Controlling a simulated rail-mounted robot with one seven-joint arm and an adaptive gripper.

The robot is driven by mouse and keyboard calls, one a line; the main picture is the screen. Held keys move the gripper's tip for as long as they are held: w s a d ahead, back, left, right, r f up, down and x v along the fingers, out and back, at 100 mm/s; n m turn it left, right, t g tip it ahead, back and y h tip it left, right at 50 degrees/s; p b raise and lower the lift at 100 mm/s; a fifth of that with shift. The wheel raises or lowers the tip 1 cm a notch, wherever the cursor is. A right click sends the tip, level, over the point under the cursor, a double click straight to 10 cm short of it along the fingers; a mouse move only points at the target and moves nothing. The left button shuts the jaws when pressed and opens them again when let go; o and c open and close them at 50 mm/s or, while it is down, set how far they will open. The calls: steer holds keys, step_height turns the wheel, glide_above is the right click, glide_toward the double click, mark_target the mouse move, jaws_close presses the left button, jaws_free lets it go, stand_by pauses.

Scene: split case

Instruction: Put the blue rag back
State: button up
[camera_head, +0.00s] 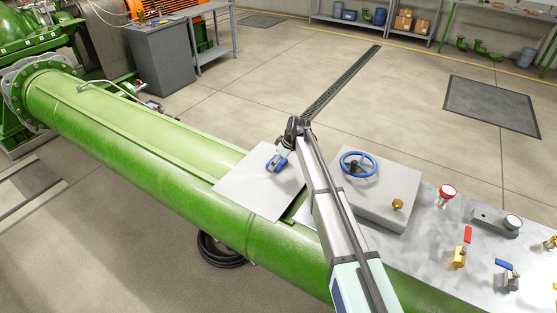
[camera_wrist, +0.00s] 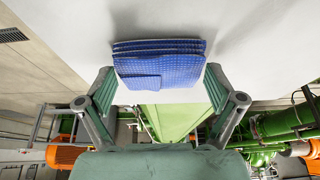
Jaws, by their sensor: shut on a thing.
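The blue rag (camera_wrist: 160,62) is a folded, checked cloth stack, seen between my fingers in the wrist view. In the head view it is a small blue patch (camera_head: 277,164), partly hidden by my gripper. My gripper (camera_wrist: 160,84) is shut on the rag, with one finger at each side of it. In the head view my gripper (camera_head: 282,155) is over the pale grey plate (camera_head: 240,188) on top of the green pipe. The rag is at or just above this plate; I cannot tell whether it touches.
Right of my arm, a grey box (camera_head: 377,205) carries a blue handwheel (camera_head: 358,163) and a brass fitting. A metal bench (camera_head: 425,235) holds a red valve (camera_head: 467,235), gauges and a blue-handled valve (camera_head: 507,266). The green pipe (camera_head: 140,135) runs to the left.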

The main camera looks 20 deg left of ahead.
steer(key=shift+f, duration=0.2)
steer(key=o, duration=0.8)
steer(key=shift+c, duration=0.2)
steer(key=shift+r, duration=0.1)
steer(key=shift+r, duration=0.2)
steer(key=b+v, duration=0.3)
steer(key=v, duration=0.8)
steer(key=shift+d+r, duration=0.15)
steer(key=shift+r, duration=0.25)
steer(key=shift+s, duration=0.15)
